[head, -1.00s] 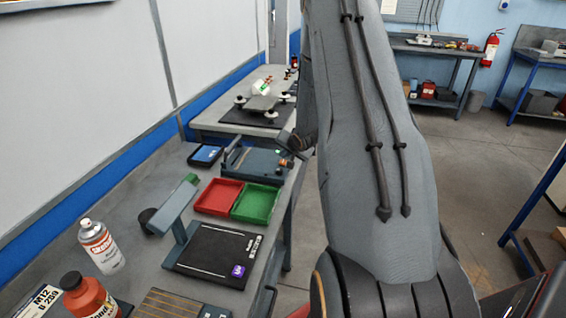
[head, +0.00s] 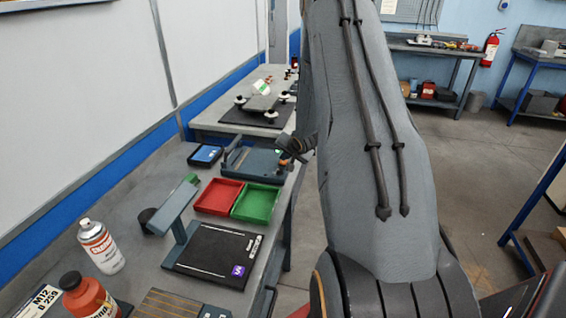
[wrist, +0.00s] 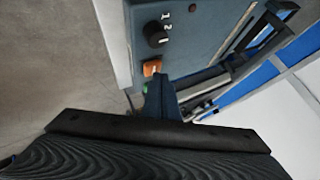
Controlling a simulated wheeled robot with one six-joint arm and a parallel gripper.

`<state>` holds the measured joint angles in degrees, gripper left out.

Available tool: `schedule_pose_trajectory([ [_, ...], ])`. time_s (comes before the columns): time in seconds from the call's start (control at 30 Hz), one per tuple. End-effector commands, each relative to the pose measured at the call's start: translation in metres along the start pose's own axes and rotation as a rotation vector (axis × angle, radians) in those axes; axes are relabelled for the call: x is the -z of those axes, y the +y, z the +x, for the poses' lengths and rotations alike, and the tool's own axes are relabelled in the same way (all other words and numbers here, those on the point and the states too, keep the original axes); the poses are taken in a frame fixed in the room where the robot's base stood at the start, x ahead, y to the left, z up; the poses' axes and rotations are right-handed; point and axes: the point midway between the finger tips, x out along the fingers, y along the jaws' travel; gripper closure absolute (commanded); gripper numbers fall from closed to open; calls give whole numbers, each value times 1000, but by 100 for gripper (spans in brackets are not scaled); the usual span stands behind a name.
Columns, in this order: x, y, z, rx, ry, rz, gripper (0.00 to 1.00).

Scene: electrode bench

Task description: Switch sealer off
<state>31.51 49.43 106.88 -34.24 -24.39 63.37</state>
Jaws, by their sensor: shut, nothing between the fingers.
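The sealer (head: 258,163) is a blue-grey bench unit on the near bench, beyond the red and green trays in the head view. In the wrist view its front panel (wrist: 193,22) carries a black knob (wrist: 157,33) with number marks, an orange switch (wrist: 152,67) and a small dark red lamp (wrist: 194,38). A bit of green shows beside my finger. My gripper (wrist: 158,82) is shut and empty, its tip right at the lower edge of the orange switch. I cannot tell whether they touch. In the head view my gripper (head: 290,155) is at the sealer's front, partly hidden by my arm.
Red (head: 218,196) and green (head: 256,203) trays sit just in front of the sealer. A blue-screened device (head: 205,156) lies to its left. A second bench (head: 215,120) with a black mat stands behind.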

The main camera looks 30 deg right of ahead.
Motion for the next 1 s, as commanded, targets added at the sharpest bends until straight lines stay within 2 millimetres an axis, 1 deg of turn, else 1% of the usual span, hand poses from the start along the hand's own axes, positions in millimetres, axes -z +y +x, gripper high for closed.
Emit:
schedule_pose_trajectory([
  [0.47,-2,2,2,0,0,0,100],
  [0.8,5,-5,-7,0,0,0,100],
  [1.0,5,-5,-8,0,0,0,100],
])
